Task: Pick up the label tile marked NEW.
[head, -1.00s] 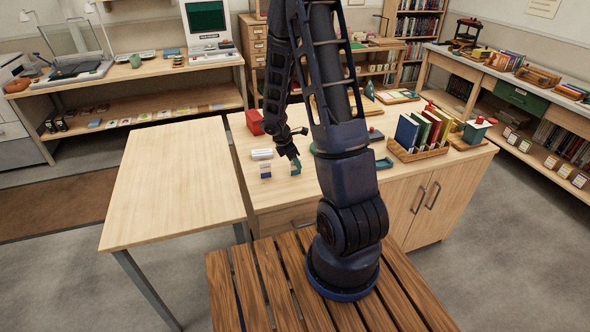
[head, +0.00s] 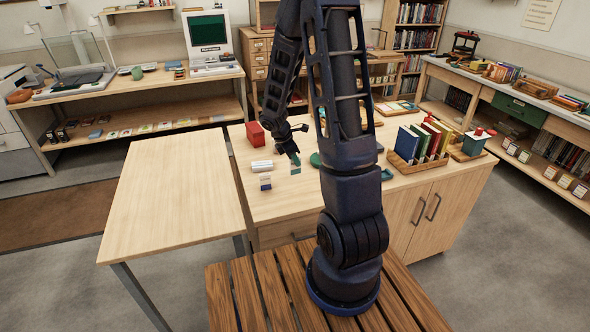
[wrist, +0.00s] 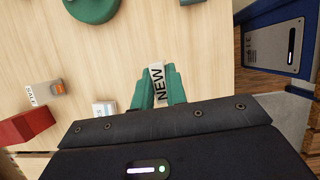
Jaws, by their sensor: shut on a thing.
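The NEW label tile (wrist: 158,83) is white with black letters and sits between the two green fingertips of my gripper (wrist: 160,88) in the wrist view. My gripper is shut on it, with the lettered face toward the camera. In the head view, my gripper (head: 294,160) is over the left part of the wooden cabinet top (head: 270,208). The held tile looks small there, and any gap below it is hard to judge. A second tile, white and blue (head: 265,182), stands on the top to the left.
A red box (head: 254,134) and a white roll-like item (head: 262,166) are near the gripper. A book rack (head: 418,160) stands right.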

